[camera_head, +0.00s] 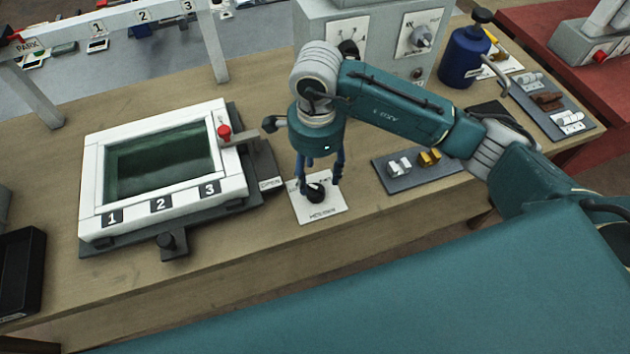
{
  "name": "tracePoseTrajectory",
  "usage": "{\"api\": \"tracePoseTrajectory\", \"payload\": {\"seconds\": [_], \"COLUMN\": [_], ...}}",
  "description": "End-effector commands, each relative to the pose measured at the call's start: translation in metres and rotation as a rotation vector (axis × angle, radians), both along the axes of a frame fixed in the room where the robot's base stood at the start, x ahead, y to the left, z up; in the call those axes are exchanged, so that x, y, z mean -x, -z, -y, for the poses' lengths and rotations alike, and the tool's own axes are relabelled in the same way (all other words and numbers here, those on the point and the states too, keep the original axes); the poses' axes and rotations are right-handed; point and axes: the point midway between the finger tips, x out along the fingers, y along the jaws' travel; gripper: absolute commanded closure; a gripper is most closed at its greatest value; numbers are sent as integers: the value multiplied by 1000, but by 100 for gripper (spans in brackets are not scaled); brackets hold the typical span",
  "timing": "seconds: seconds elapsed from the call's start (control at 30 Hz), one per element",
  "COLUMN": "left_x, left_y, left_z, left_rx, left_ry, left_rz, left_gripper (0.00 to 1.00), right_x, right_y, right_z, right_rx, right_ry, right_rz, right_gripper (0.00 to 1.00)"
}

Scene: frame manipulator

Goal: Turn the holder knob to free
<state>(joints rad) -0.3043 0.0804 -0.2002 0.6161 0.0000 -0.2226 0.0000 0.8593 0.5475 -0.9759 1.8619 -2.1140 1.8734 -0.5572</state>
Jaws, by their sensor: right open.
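The holder knob (315,192) is a small black knob on a white plate (322,211) marked HOLDER, at the middle of the wooden bench. My right gripper (321,185) points down over the plate, its dark blue fingers apart, one on each side of the knob. I cannot tell whether the fingers touch it. The knob's exact pointing and part of the plate's lettering are hidden by the fingers or too small to read. My left gripper is not in view.
A white frame (92,187) with a dark green pane, a red knob (224,131) and labels 1, 2, 3 stands to the left. A grey tray (411,182) with small metal and yellow parts lies to the right. A grey box and blue bottle (463,58) stand behind.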

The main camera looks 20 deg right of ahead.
Motion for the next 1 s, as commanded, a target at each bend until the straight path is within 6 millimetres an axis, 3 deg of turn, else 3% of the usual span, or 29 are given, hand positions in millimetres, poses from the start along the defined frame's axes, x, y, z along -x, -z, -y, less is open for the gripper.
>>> {"api": "tracePoseTrajectory", "payload": {"seconds": [0.1, 0.17, 0.33, 0.5, 0.73, 0.77, 0.9, 1.0], "left_x": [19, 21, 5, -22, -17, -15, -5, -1], "left_y": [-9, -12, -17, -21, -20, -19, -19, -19], "left_z": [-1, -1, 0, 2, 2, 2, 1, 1], "left_rx": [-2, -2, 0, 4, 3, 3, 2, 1], "left_ry": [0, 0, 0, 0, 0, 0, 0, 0], "left_rz": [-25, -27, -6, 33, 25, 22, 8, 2], "left_gripper": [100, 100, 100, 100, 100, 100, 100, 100], "right_x": [2, 2, 1, 0, 0, 0, 0, 0], "right_y": [22, 32, 55, 65, 66, 66, 65, 65], "right_z": [0, 0, 0, -1, -1, -1, -1, -1], "right_rx": [1, 1, -1, -1, -1, -1, -1, -1], "right_ry": [1, 1, 1, -1, -1, -1, -1, 0], "right_rz": [-6, -6, -3, 0, 0, 0, 1, 1], "right_gripper": [47, 47, 47, 47, 47, 49, 76, 91]}}
